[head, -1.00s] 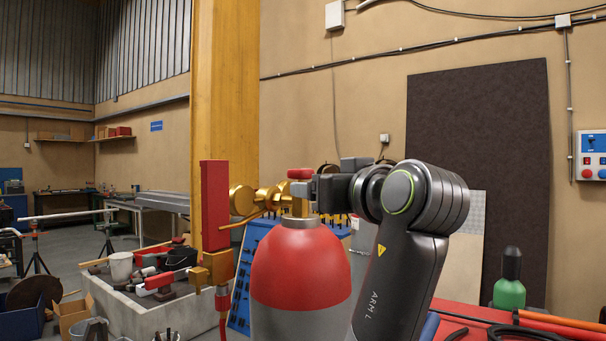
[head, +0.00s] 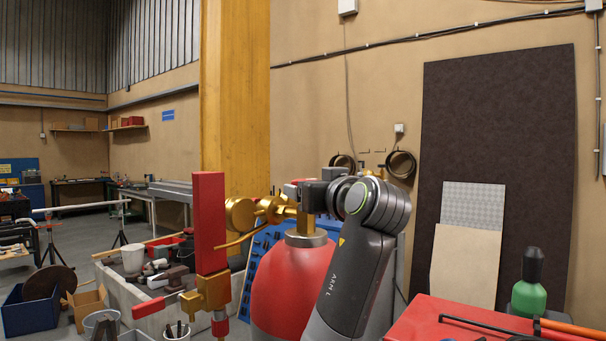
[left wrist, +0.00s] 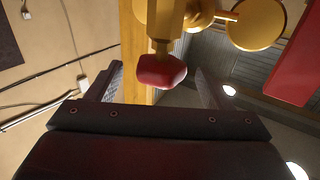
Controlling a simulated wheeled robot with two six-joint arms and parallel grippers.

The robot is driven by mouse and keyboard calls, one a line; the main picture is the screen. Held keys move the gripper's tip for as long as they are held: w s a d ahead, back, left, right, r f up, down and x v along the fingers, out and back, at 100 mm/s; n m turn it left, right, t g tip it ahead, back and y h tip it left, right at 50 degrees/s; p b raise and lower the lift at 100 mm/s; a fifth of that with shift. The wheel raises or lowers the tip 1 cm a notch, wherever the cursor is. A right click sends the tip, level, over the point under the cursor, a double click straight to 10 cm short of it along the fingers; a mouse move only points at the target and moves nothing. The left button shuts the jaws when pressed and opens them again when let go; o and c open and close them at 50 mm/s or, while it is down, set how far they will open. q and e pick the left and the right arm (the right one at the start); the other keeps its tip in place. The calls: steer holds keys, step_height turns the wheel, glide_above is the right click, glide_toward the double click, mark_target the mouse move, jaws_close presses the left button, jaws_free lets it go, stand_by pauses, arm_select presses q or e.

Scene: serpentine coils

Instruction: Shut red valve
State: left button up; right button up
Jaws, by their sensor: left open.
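The red valve knob (left wrist: 160,70) sits on a brass stem (left wrist: 160,25), and it shows between the two fingers of my left gripper (left wrist: 158,74) in the left wrist view. The fingers are open, one on each side of the knob, with a gap to each. In the head view my left gripper (head: 302,193) is at the brass valve body (head: 276,208) on top of the red and grey cylinder (head: 290,285). There it mostly hides the knob. My right gripper is not in view.
A tall red block (head: 210,222) on brass fittings stands just left of the valve, with a brass lever between. A yellow column (head: 238,90) rises behind. A red bench top (head: 450,322) with a green bottle (head: 529,295) is at the right.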

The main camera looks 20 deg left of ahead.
arm_select(q)
steer(key=x, duration=0.1)
steer(key=p+x, duration=0.2)
steer(key=x, duration=0.1)
steer(key=shift+a+r, duration=0.15)
steer(key=shift+r, duration=0.15)
steer(key=shift+w+a+f, duration=0.1)
steer(key=shift+w+a, duration=0.15)
steer(key=shift+w, duration=0.05)
steer(key=shift+w+a+f, duration=0.1)
steer(key=shift+w+a, duration=0.05)
steer(key=shift+w, duration=0.15)
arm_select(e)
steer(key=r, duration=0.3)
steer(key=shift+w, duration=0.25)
arm_select(q)
steer(key=shift+c, duration=0.3)
steer(key=c, duration=0.9)
